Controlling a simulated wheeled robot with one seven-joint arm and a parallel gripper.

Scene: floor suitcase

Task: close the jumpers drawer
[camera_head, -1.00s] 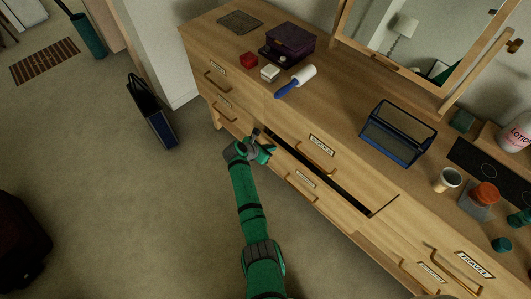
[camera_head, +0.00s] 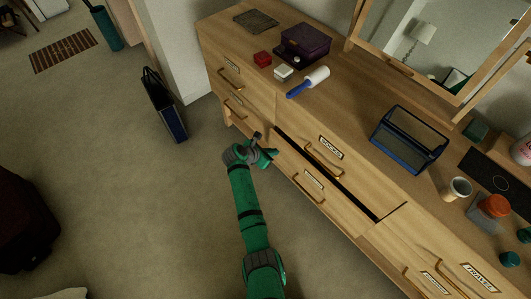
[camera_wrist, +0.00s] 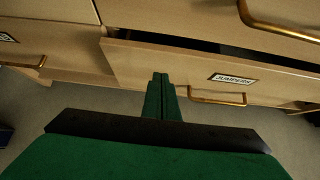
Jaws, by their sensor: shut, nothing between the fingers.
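The jumpers drawer (camera_head: 335,207) is the lower middle drawer of the wooden dresser. It stands a little open, with a dark gap along its top edge. In the wrist view, its front (camera_wrist: 165,62) carries a JUMPERS label and a brass handle (camera_wrist: 218,97). My gripper (camera_head: 274,154) is at the drawer's left end in the head view. Its closed fingers (camera_wrist: 161,78) point at the drawer front, left of the label and handle, with nothing held. I cannot tell whether the fingertips touch the wood.
The drawer above (camera_head: 345,165) has its own brass handle and looks shut. Left drawers (camera_head: 231,75) and a right drawer (camera_head: 440,245) flank it. A dark bag (camera_head: 165,105) stands on the floor to the left. The carpet (camera_head: 130,220) beside my arm is clear.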

